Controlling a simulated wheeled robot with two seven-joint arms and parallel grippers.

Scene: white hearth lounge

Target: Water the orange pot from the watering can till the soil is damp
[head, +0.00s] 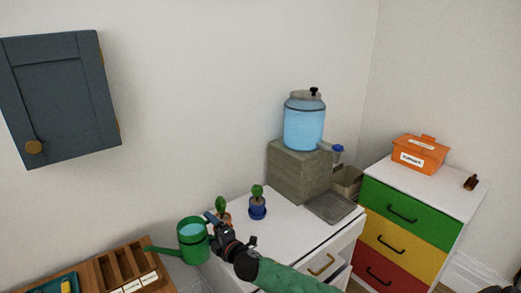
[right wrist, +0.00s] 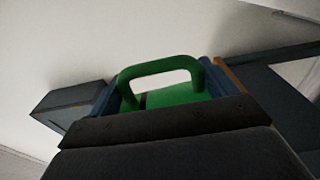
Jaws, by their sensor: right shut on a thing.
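The green watering can (head: 191,243) is at the left end of the white cabinet top, roughly upright, with its spout pointing left. Pale blue water shows in its open top. My right gripper (head: 211,221) is shut on the can's handle; in the right wrist view the green handle (right wrist: 160,67) sits between the blue fingers. The orange pot (head: 226,216) with a small green plant stands just behind my right gripper, which partly hides it. Its soil cannot be made out. The can's spout points away from this pot. My left gripper is not in view.
A blue pot (head: 258,211) with a plant stands right of the orange pot. A water dispenser (head: 304,125) stands on a grey block (head: 298,170) with a tray (head: 330,207) in front. A wooden organiser (head: 105,272) is at lower left. A blue-grey wall cabinet (head: 60,95) hangs above.

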